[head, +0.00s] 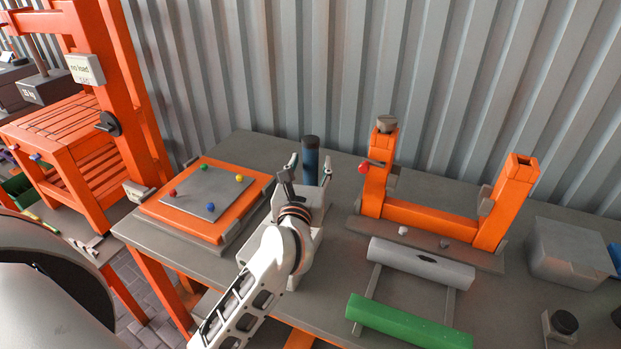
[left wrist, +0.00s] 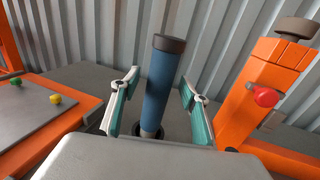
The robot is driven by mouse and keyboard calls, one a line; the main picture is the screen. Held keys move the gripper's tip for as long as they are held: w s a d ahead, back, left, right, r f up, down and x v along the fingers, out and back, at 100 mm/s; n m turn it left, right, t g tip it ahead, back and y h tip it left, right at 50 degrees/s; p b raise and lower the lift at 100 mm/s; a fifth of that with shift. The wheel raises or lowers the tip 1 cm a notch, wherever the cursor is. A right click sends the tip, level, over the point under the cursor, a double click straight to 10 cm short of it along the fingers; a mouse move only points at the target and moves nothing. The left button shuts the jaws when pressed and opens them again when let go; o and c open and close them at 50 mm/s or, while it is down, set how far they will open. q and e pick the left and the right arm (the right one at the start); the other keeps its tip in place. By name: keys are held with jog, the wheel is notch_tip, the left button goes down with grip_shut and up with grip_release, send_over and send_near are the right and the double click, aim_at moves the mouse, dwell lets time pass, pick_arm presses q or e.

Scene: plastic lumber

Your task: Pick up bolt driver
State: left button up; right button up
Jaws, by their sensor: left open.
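The bolt driver appears to be the upright blue cylinder with a dark cap (head: 311,160), standing near the back of the grey table. It also shows in the left wrist view (left wrist: 160,85), with its lower end in a dark round ring. My left gripper (head: 308,166) is open, and in the left wrist view (left wrist: 158,100) its two teal-padded fingers stand to either side of the cylinder with gaps on both sides. The cylinder's base is partly hidden by my gripper body. My right gripper is not in view.
An orange frame with a red knob (head: 364,168) stands to the right. An orange-edged plate with coloured knobs (head: 205,193) lies left. A grey bar (head: 420,263), a green bar (head: 405,322) and a grey box (head: 568,253) occupy the right side. Corrugated wall (head: 300,60) closes the back.

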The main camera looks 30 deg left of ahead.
pick_arm(q)
jog(key=shift+w+a, duration=0.25)
jog(key=shift+w, duration=0.35)
grip_shut()
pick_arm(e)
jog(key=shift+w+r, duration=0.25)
pick_arm(q)
jog(key=shift+r, duration=0.1)
